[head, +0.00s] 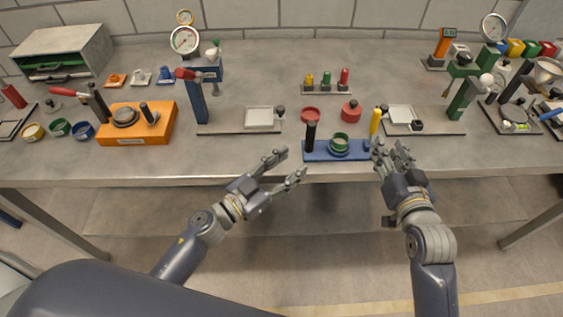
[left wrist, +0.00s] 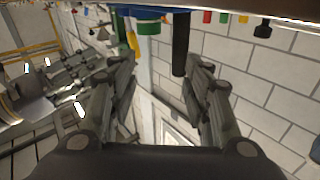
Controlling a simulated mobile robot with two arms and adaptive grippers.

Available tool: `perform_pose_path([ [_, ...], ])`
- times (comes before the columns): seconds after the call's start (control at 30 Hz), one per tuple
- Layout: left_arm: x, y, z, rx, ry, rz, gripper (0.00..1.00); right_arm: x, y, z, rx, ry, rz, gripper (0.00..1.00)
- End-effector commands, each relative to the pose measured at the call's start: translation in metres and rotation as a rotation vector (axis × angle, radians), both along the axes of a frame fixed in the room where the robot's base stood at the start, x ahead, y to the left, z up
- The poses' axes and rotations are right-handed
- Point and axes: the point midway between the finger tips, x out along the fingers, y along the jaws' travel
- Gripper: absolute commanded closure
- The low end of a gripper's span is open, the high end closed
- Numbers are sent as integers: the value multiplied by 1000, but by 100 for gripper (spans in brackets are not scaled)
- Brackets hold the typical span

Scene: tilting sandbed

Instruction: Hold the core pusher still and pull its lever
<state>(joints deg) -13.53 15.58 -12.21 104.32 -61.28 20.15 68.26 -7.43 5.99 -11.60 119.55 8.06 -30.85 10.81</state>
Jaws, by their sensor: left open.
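The core pusher seems to be the blue base (head: 350,156) at the table's front edge, with a black upright handle (head: 311,137), a green ring (head: 340,141) and a yellow upright lever (head: 375,121). My left gripper (head: 293,162) is open and empty, in front of the table edge, left of and below the black handle. In the left wrist view the black handle (left wrist: 180,45) shows upside down beyond the open fingers. My right gripper (head: 392,152) is at the base's right end, close below the yellow lever. Its fingers overlap there; contact or grip is unclear.
Red round parts (head: 350,111) lie just behind the base. A stand with a pale plate (head: 262,119) is behind left, another plate (head: 401,113) behind right. An orange block (head: 155,128) sits far left. The front edge between orange block and blue base is clear.

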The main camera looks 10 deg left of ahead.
Motion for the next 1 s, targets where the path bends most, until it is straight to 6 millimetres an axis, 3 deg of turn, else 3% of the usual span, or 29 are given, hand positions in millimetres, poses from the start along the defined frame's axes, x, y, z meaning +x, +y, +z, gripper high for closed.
perform_pose_path([
  [0.3,19,15,-12,-43,95,91,55,0,0,0,0,0,0,67],
  [0.8,90,-24,-11,-44,95,91,55,0,0,0,0,0,0,67],
  [1.0,106,-33,-12,-46,97,92,55,0,0,0,0,0,0,67],
])
